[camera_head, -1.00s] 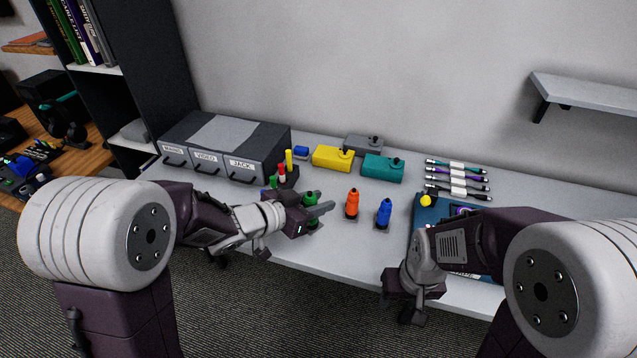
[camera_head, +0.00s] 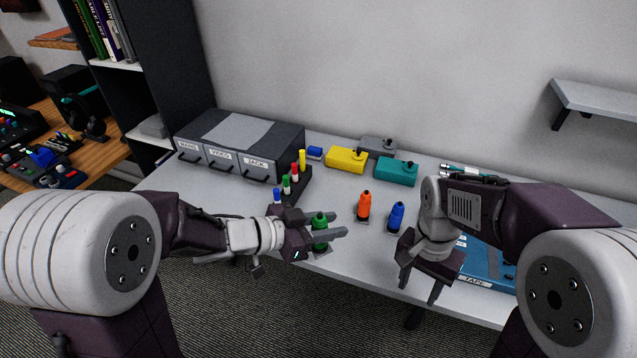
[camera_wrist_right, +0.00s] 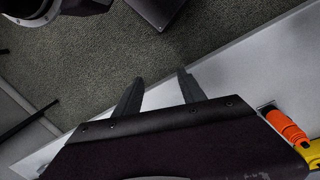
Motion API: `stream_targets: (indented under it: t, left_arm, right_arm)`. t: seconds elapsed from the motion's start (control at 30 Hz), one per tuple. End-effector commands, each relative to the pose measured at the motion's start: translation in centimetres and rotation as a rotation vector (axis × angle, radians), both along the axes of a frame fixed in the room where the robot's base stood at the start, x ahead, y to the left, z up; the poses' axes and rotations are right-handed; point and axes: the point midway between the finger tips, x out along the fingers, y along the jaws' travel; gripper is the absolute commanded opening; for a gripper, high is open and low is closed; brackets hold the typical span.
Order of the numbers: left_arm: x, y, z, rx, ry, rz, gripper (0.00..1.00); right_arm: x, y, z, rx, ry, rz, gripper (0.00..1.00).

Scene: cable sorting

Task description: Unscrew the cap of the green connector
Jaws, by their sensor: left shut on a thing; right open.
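The green connector (camera_head: 320,232) stands upright near the table's front edge in the head view. My left gripper (camera_head: 330,232) is around it, with one finger on either side, and is shut on it. The connector's cap shows as its narrower top between the fingers. My right gripper (camera_head: 421,283) is open and empty, to the right of the connectors and by the table's front edge. In the right wrist view its two fingers (camera_wrist_right: 160,95) are spread, with floor and table edge beyond them.
An orange connector (camera_head: 364,206) and a blue connector (camera_head: 396,217) stand between the grippers. A rack with several coloured markers (camera_head: 299,182) stands behind my left gripper. A labelled drawer box (camera_head: 240,145), yellow box (camera_head: 346,159) and teal box (camera_head: 396,171) are farther back. A blue tray (camera_head: 485,272) lies right.

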Motion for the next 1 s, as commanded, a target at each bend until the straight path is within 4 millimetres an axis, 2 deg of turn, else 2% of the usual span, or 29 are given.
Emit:
stream_targets:
  t: [0.03, 0.1, 0.23, 0.4, 0.5, 0.6, 0.7, 0.8, 1.0]
  left_arm:
    - [0.0, 0.0, 0.0, -0.001, -0.001, 0.000, 0.00]
    - [0.0, 0.0, 0.0, -0.001, -0.001, 0.000, 0.00]
    - [0.0, 0.0, 0.0, -0.001, -0.001, 0.000, 0.00]
    - [0.0, 0.0, 0.0, -0.001, -0.001, 0.000, 0.00]
    - [0.0, 0.0, 0.0, -0.001, -0.001, 0.000, 0.00]
    - [0.0, 0.0, 0.0, -0.001, -0.001, 0.000, 0.00]
    - [0.0, 0.0, 0.0, -0.001, -0.001, 0.000, 0.00]
    - [0.0, 0.0, 0.0, -0.001, -0.001, 0.001, 0.00]
    - [0.0, 0.0, 0.0, -0.001, -0.001, 0.000, 0.00]
  right_arm:
    - [1.6, 0.4, 2.1, -0.025, -0.016, -0.052, 0.48]
    - [3.4, 1.3, 5.4, -0.064, -0.037, -0.133, 0.48]
    - [6.0, 4.3, 12.2, -0.117, -0.113, -0.247, 0.48]
    - [7.0, 10.3, 20.4, -0.106, -0.254, -0.268, 0.48]
    - [6.8, 14.3, 23.6, -0.054, -0.335, -0.185, 0.48]
    - [6.3, 17.9, 25.0, -0.001, -0.382, -0.096, 0.48]
    - [5.2, 20.0, 24.7, 0.007, -0.377, -0.027, 0.48]
    - [4.5, 20.9, 24.6, 0.011, -0.375, 0.003, 0.48]
    - [4.5, 21.0, 24.1, 0.011, -0.374, 0.009, 0.48]
